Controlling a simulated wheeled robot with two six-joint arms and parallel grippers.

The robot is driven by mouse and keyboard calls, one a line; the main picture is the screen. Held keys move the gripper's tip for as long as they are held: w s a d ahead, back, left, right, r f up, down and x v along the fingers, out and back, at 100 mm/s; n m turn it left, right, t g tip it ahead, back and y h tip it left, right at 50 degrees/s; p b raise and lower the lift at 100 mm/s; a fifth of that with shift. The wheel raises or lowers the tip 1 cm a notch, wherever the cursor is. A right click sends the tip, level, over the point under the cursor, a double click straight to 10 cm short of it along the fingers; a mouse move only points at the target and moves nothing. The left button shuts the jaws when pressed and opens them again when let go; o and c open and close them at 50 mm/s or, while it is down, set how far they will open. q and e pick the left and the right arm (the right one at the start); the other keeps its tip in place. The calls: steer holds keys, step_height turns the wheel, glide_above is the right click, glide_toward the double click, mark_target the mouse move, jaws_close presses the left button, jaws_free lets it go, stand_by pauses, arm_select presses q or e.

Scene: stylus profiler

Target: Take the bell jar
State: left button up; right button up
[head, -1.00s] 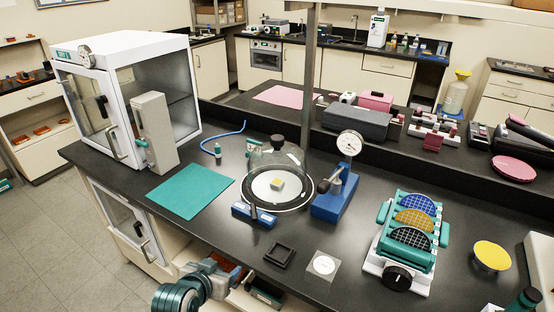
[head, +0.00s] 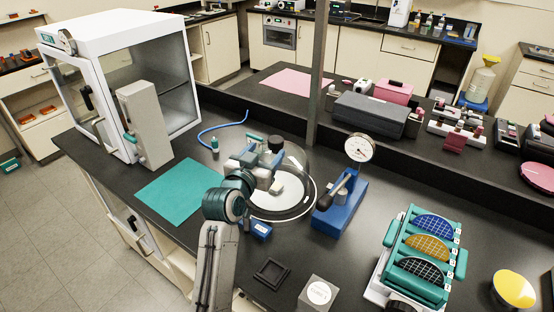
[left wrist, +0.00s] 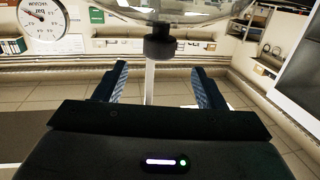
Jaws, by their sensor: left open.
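The bell jar (head: 299,163) is a clear glass dome with a black knob (head: 276,143) on top. It stands on a round white plate with a dark ring (head: 305,208). My left gripper (head: 266,157) is at the top of the jar, open, and hides the jar's left part. In the left wrist view, which is upside down, the knob (left wrist: 158,44) lies in line with the gap between the two blue fingers (left wrist: 160,72), around their tips. The glass (left wrist: 180,10) shows beyond it. Neither finger visibly touches the knob. My right gripper is out of view.
A blue stand with a dial gauge (head: 359,148) is close right of the jar. A teal mat (head: 175,193) and a white glass-sided cabinet (head: 120,60) are at left. A teal rack with coloured wafers (head: 425,250) is at right. A post (head: 316,80) rises behind.

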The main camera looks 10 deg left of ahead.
mark_target(273, 144)
arm_select(q)
steer(key=x, duration=0.2)
steer(key=shift+w+f+p, duration=0.1)
steer(key=shift+w+p, duration=0.2)
steer(key=p+x, duration=0.2)
steer(key=x, duration=0.1)
steer(key=shift+w+d, duration=0.15)
steer(key=shift+w, duration=0.35)
steer(key=shift+w+d+f, duration=0.1)
steer(key=shift+w+f, duration=0.1)
steer(key=shift+w, duration=0.2)
steer(key=c, duration=0.3)
steer(key=shift+r, duration=0.1)
jaws_close()
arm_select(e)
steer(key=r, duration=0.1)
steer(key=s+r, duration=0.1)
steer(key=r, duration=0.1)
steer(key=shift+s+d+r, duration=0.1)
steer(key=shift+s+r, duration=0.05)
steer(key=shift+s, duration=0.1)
